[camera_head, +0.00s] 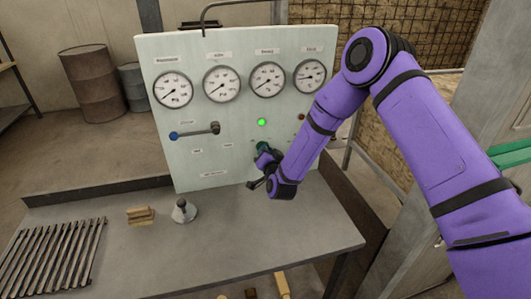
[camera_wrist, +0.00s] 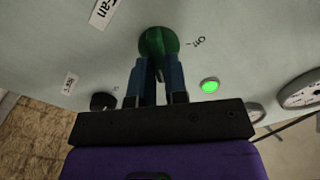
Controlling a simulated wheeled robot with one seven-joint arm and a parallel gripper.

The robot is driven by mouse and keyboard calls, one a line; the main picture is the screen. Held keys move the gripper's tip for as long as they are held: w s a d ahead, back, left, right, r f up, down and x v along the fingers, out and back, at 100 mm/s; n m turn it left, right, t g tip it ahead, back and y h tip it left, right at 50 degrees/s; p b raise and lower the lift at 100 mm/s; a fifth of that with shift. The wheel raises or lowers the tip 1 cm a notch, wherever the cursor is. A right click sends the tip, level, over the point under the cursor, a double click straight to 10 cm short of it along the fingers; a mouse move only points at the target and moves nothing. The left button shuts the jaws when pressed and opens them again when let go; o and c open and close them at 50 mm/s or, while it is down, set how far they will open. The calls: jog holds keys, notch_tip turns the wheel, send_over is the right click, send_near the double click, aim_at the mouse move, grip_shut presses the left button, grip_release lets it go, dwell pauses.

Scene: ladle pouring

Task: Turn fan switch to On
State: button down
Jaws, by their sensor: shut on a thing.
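The fan switch is a round green knob (camera_wrist: 158,38) on the pale panel (camera_wrist: 230,35), beside a "Fan" label (camera_wrist: 103,12). A small marking (camera_wrist: 197,42) sits to the right of the knob, too blurred to read surely. My gripper (camera_wrist: 158,62) is shut on the knob, with one blue finger on each side of it. In the head view my gripper (camera_head: 262,160) is at the lower middle of the panel (camera_head: 205,170), and the green knob (camera_head: 263,147) is partly hidden by it.
A green lamp (camera_head: 262,122) is lit above the knob. Several gauges (camera_head: 173,89) line the panel's top, and a lever (camera_head: 195,132) is at its left. A wooden block (camera_head: 140,216), a grey cone-shaped object (camera_head: 184,211) and several rods (camera_head: 60,250) lie on the table (camera_head: 250,235).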

jog(key=shift+f+m, duration=0.1)
jog(key=shift+m, duration=0.5)
jog(key=shift+s, duration=0.1)
jog(key=c, duration=1.1)
grip_release()
jog(key=shift+c, duration=0.2)
jog(key=v, duration=1)
jog(key=shift+s+d, duration=0.15)
jog(key=shift+s, duration=0.2)
